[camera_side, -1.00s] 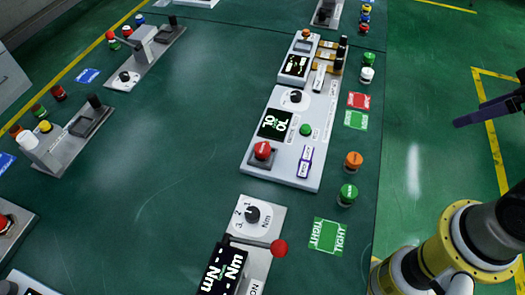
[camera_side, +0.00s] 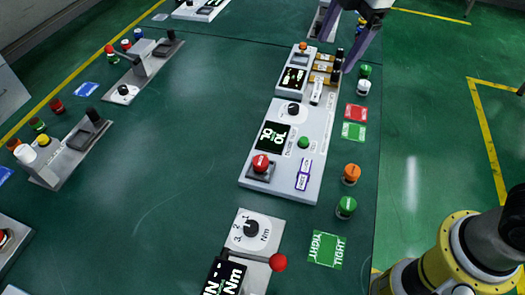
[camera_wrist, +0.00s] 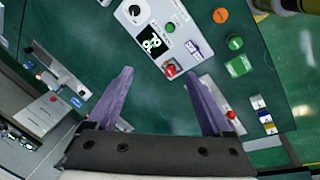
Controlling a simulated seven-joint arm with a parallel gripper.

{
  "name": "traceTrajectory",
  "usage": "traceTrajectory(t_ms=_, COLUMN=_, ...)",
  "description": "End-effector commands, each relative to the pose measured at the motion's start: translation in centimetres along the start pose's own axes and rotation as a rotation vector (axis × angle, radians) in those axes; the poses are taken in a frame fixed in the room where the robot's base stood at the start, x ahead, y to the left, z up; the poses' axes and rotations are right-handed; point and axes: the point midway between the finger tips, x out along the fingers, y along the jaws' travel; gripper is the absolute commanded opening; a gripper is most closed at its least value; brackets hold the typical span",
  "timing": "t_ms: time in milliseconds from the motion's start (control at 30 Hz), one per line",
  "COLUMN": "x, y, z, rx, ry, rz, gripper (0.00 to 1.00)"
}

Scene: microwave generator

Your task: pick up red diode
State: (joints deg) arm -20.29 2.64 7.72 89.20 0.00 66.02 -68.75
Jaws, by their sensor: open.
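I cannot tell for certain which red part is the red diode. A dark red capped piece (camera_side: 57,105) stands at the left of the table, and another red piece (camera_side: 110,51) is farther back. A red push button (camera_side: 261,163) sits on the white panel and also shows near the fingertips in the wrist view (camera_wrist: 170,71). My gripper (camera_side: 331,64) is open and empty, with two purple fingers above the far end of the panel. In the wrist view my gripper (camera_wrist: 160,76) has nothing between its fingers.
The white panel (camera_side: 314,178) carries a knob, displays and upright black posts (camera_side: 337,66). Green (camera_side: 346,207) and orange (camera_side: 351,174) buttons stand along its right. A red ball knob (camera_side: 278,262) is at the front. The table's middle is clear.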

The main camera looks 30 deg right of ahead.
Motion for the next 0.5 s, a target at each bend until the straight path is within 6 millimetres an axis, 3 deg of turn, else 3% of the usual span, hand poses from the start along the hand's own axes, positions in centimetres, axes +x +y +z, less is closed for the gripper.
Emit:
traceTrajectory(t_ms=33, x=2.2, y=0.8, z=-2.2, rx=-0.070, ry=-0.004, rz=-0.038, gripper=0.84)
traceTrajectory(t_ms=200, x=8.6, y=1.4, z=-8.2, rx=-0.224, ry=-0.018, rz=-0.135, gripper=0.84)
traceTrajectory(t_ms=400, x=14.3, y=-0.8, z=-12.1, rx=-0.306, ry=-0.045, rz=-0.227, gripper=0.84)
traceTrajectory(t_ms=500, x=15.5, y=-1.8, z=-12.8, rx=-0.328, ry=-0.054, rz=-0.251, gripper=0.84)
